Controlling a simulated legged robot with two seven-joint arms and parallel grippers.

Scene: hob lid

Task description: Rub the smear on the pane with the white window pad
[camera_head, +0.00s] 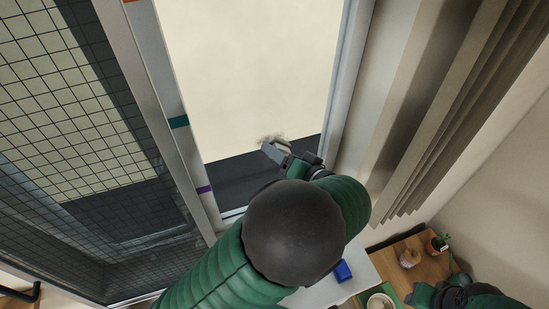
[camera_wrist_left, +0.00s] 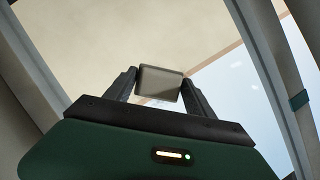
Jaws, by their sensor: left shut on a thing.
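The window pane (camera_head: 250,60) stands in a grey frame in the upper middle of the head view. A small grey, fuzzy smear (camera_head: 272,138) shows low on it. My left gripper (camera_head: 287,153) is shut on the window pad (camera_head: 275,151), which looks pale grey here. The pad is just below the smear and overlaps its lower edge in this view; I cannot tell whether it touches the glass. In the left wrist view the pad (camera_wrist_left: 160,84) sits between both fingers. My right gripper (camera_head: 455,296) is partly in view at the bottom right, its jaws unclear.
A gridded screen (camera_head: 65,110) fills the left, beside a frame post with coloured bands. Beige curtains (camera_head: 455,100) hang at right.

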